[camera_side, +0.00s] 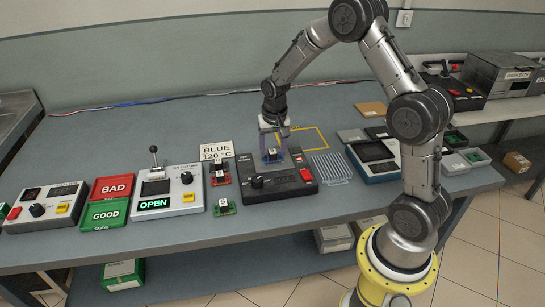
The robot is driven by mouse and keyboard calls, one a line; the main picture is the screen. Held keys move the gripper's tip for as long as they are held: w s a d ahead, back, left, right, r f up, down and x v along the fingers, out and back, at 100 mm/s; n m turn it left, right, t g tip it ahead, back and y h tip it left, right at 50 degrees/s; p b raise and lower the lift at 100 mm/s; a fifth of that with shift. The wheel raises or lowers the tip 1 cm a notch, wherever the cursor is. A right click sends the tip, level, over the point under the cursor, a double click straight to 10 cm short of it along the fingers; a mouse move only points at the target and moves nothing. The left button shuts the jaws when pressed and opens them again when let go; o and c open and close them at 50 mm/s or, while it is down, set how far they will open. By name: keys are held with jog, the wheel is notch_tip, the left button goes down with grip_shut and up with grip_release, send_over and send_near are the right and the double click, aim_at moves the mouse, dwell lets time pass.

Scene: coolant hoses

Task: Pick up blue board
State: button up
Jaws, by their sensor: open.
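The blue board (272,157) is small, with a dark part and a white label on top. It lies on the dark plate of a grey and black heater unit (293,185) with a knob and a red button. My gripper (272,152) points down directly over the board, with its fingers open on either side of it. Whether the fingers touch the board is too small to tell. The fingers partly hide the board's edges.
A red board (220,174) and a green board (224,207) lie left of the heater. A sign (216,152) reading "BLUE 120 °C" stands behind them. A device showing OPEN (168,205), a red BAD tray (112,187) and a green GOOD tray (105,214) are further left.

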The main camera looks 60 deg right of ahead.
jog(key=shift+f, duration=0.35)
jog(key=shift+c, duration=0.3)
grip_shut()
jog(key=shift+r, duration=0.1)
